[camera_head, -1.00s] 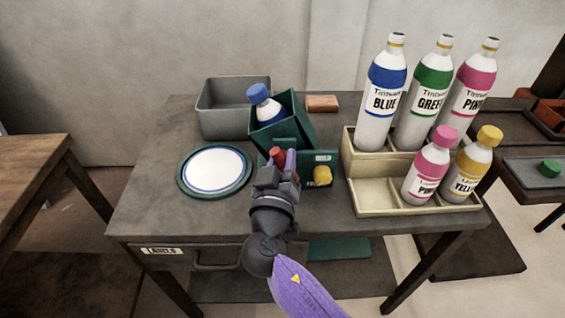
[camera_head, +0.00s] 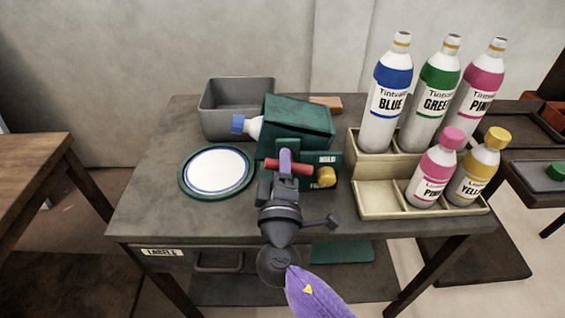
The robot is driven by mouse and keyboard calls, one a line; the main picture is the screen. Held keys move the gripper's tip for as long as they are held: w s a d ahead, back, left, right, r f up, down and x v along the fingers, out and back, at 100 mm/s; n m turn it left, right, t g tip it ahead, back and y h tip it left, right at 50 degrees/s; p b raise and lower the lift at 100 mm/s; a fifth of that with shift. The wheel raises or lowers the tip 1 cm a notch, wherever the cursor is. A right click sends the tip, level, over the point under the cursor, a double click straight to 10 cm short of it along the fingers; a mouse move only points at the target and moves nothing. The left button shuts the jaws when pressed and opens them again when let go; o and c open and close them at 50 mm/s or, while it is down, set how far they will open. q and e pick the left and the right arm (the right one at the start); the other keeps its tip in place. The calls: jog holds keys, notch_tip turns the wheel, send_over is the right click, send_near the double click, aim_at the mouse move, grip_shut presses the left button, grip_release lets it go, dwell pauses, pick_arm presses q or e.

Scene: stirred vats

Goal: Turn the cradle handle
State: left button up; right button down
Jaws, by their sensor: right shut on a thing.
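The green cradle (camera_head: 298,118) stands at the middle of the table, tilted over to the left. A white bottle with a blue cap (camera_head: 240,124) lies in it, nearly level, with its neck pointing left over the round plate. The red cradle handle (camera_head: 297,167) is at the cradle's front and lies roughly level. My right gripper (camera_head: 284,168) is shut on the handle; its fingers hide part of it. A yellow knob (camera_head: 327,175) is just right of the handle on the green base. My left gripper is not in view.
A white round plate with a green rim (camera_head: 216,171) lies left of the cradle. A grey bin (camera_head: 218,108) and a brown block (camera_head: 328,103) are behind. A cream rack (camera_head: 376,197) with several tall and small bottles stands close on the right.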

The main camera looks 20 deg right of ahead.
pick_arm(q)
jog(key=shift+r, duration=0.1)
pick_arm(e)
jog(key=shift+n, duration=0.7)
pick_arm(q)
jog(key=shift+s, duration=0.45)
pick_arm(e)
jog(key=c, duration=0.7)
grip_release()
jog(key=shift+c, duration=0.2)
jog(key=o, duration=0.3)
jog(key=shift+s+f+y, duration=0.1)
jog(key=shift+s+y, duration=0.05)
jog(key=shift+y, duration=0.15)
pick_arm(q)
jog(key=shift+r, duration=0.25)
pick_arm(e)
jog(key=v, duration=0.9)
jog(key=shift+s, duration=0.2)
